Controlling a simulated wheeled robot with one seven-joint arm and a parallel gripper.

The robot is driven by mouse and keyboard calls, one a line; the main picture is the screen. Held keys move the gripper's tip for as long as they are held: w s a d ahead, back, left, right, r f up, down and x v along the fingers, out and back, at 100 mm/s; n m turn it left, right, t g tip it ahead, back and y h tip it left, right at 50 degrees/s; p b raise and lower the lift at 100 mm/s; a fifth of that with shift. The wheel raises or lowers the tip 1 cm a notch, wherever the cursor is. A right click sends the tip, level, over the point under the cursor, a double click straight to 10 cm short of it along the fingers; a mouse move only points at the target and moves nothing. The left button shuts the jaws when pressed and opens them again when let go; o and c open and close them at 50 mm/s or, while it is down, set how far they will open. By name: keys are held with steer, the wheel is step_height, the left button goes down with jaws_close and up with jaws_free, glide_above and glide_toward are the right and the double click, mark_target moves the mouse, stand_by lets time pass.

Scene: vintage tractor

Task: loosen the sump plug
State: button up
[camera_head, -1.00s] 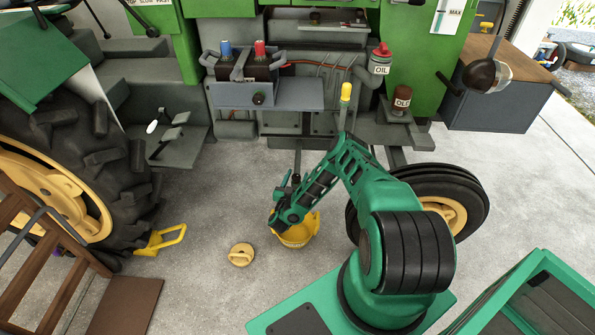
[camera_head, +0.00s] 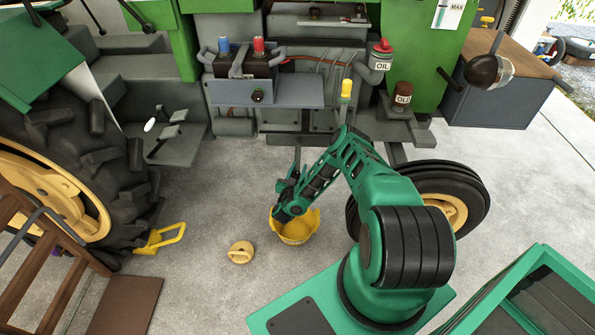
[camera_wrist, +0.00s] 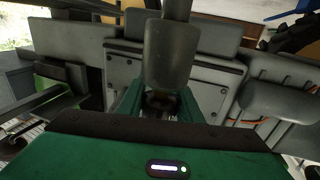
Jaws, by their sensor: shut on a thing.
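The sump shows in the wrist view as a grey cylinder (camera_wrist: 172,55) hanging from above, with a thin grey pipe (camera_head: 297,158) in the head view. The sump plug (camera_wrist: 160,101) is a dark piece at its lower end, mostly hidden between my fingers. My gripper (camera_wrist: 159,106) has its green fingers on either side of the plug and is shut on it; in the head view the gripper (camera_head: 289,184) is small and partly hidden by my arm. A yellow bucket (camera_head: 297,235) stands on the floor just below my gripper.
A yellow round lid (camera_head: 240,253) lies on the floor left of the bucket. A small tyre (camera_head: 463,188) stands to the right, a large rear tyre (camera_head: 110,150) to the left, with a yellow chock (camera_head: 160,239). The concrete between them is mostly clear.

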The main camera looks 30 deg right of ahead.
steer(key=shift+w+a+n+t+y, duration=0.1)
steer(key=shift+n+t+y, duration=0.2)
steer(key=shift+t, duration=0.1)
steer(key=n+t+y, duration=0.1)
steer(key=a+n+t+y, duration=0.1)
steer(key=y, duration=0.1)
steer(key=n+t+y, duration=0.1)
steer(key=n+y, duration=0.1)
steer(key=shift+w+a, duration=0.2)
steer(key=shift+w, duration=0.2)
steer(key=n+t+y, duration=0.1)
steer(key=y, duration=0.1)
steer(key=a+n+y, duration=0.1)
steer(key=n+y, duration=0.1)
steer(key=y, duration=0.1)
steer(key=shift+w+a+t, duration=0.1)
steer(key=shift+w+t, duration=0.05)
steer(key=shift+t, duration=0.25)
steer(key=shift+s+a+f+n+g+y, duration=0.15)
steer(key=shift+a+n+g+y, duration=0.35)
steer(key=shift+n+y, duration=1.35)
steer(key=shift+s+a+r+n+g+y, duration=0.15)
steer(key=shift+a+n+g+y, duration=0.3)
steer(key=shift+n+y, duration=1.4)
steer(key=shift+s+a+f+n+g+y, duration=0.25)
steer(key=shift+n+g+y, duration=0.5)
steer(key=shift+y, duration=2.15)
steer(key=shift+r+n+y, duration=0.1)
steer(key=shift+n+y, duration=0.25)
steer(key=shift+y, duration=0.05)
